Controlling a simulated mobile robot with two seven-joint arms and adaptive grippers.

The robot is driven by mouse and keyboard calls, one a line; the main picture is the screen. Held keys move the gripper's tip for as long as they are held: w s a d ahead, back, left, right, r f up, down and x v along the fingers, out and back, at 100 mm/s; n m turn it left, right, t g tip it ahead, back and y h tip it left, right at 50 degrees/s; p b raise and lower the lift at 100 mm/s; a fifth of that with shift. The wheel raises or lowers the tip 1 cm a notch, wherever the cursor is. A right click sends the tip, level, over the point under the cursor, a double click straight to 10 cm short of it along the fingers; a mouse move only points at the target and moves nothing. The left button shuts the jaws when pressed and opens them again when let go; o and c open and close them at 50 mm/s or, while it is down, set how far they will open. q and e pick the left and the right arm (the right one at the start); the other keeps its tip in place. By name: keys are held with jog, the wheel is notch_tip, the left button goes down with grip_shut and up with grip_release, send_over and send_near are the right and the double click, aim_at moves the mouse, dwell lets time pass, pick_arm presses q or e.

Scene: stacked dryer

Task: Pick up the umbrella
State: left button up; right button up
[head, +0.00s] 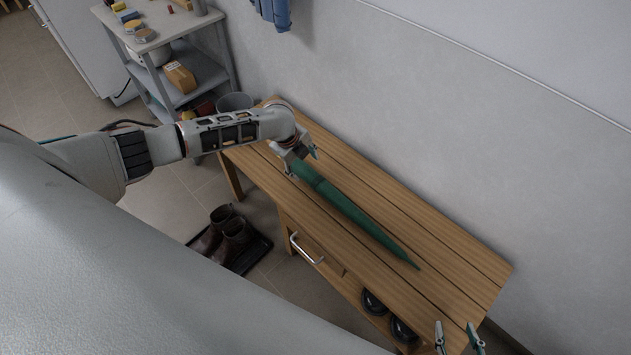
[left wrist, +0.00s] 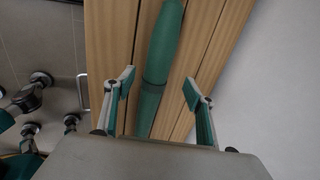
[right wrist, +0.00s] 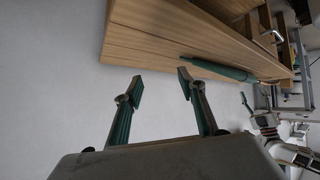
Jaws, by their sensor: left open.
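A folded green umbrella (head: 352,208) lies on the slatted wooden bench (head: 455,255), its pointed tip toward the bench's near right end. My left gripper (head: 301,163) is over the umbrella's thick far end. In the left wrist view the umbrella (left wrist: 163,55) runs between the two spread fingers of my left gripper (left wrist: 158,88), which are open; I cannot tell whether they touch it. My right gripper (head: 458,338) is open and empty by the bench's near right end. In the right wrist view the umbrella (right wrist: 215,69) lies beyond the open fingers of my right gripper (right wrist: 160,90).
A grey shelf cart (head: 180,62) with small items stands at the far left, with a grey bucket (head: 235,102) beside it. Brown boots (head: 225,232) stand on a dark tray before the bench. A drawer handle (head: 306,250) sticks out from the bench front. A wall runs behind it.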

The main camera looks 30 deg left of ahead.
aim_at(308, 172)
pick_arm(q)
jog(key=shift+b+x, duration=0.3)
jog(key=shift+x, duration=0.85)
jog(key=x, duration=0.1)
jog(key=b+x, duration=0.1)
jog(key=x, duration=0.2)
jog(key=shift+s+f+b, duration=0.2)
jog(key=shift+f+b, duration=0.15)
jog(key=shift+b, duration=0.05)
pick_arm(e)
notch_tip(308, 172, down, 2)
jog(key=shift+s+f, duration=0.1)
jog(key=shift+s, duration=0.05)
pick_arm(q)
jog(key=shift+w+f, duration=0.1)
jog(key=shift+f, duration=0.05)
jog(key=shift+r, duration=0.2)
jog(key=shift+c, duration=0.4)
jog(key=c, duration=1.3)
jog(key=shift+w, duration=0.1)
jog(key=shift+c, duration=0.7)
pick_arm(e)
jog(key=shift+w+r, duration=0.45)
jog(key=shift+r, duration=0.05)
pick_arm(q)
jog(key=shift+r, duration=0.1)
